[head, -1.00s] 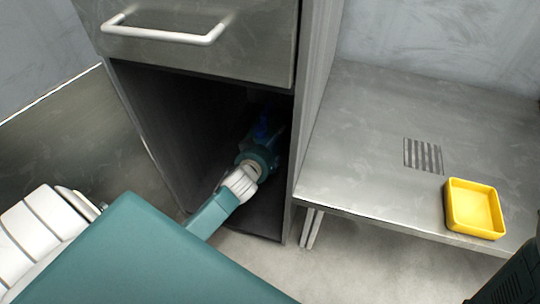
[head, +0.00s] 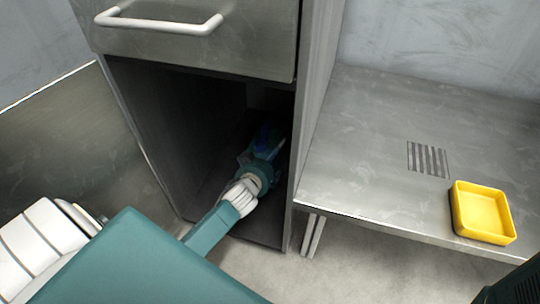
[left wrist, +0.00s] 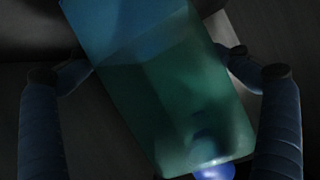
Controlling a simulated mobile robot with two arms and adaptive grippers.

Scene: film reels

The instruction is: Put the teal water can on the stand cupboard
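The teal water can (left wrist: 165,85) fills the middle of the left wrist view, tilted between my two fingers. A blue, rounded part (left wrist: 215,170) shows at its lower end. Both fingertips appear to meet the can's sides, and my left gripper (left wrist: 155,62) looks shut on it. In the head view my left gripper (head: 264,150) is inside the dark open compartment under the drawer, near its right wall. The can is mostly hidden there by the gripper and shadow. Which piece is the stand cupboard is not certain; the drawer cabinet (head: 200,58) surrounds the gripper. My right gripper is not visible.
A low metal bench (head: 365,150) stands right of the cabinet, with a vent grille (head: 428,159) and a yellow square tray (head: 483,212) on it. The cabinet's right side wall (head: 315,120) is close to my gripper. The drawer handle (head: 160,25) juts out above.

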